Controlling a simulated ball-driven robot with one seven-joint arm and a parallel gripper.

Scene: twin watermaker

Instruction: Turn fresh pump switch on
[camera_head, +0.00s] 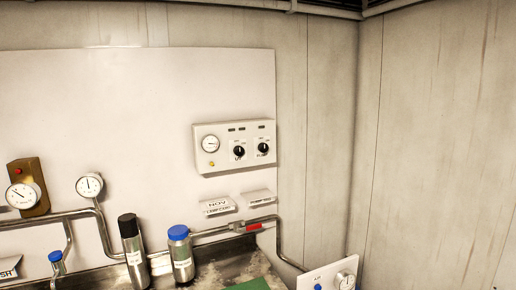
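A white control panel (235,147) is fixed to the wall board, right of the middle. It carries a round gauge (210,144), a left black rotary knob (239,151) and a right black rotary knob (263,148). The label under the right knob seems to read "PUMP"; the label under the left knob is too small to read surely. I cannot tell which knob is the fresh pump switch, nor its setting. A yellow light (212,164) shows at the panel's lower left. My gripper is not in view.
Below the panel runs a metal pipe with a red valve handle (254,227). A black-capped cylinder (133,242) and a blue-capped cylinder (180,254) stand lower left. Another white panel (328,276) is at the bottom right. The space before the control panel looks clear.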

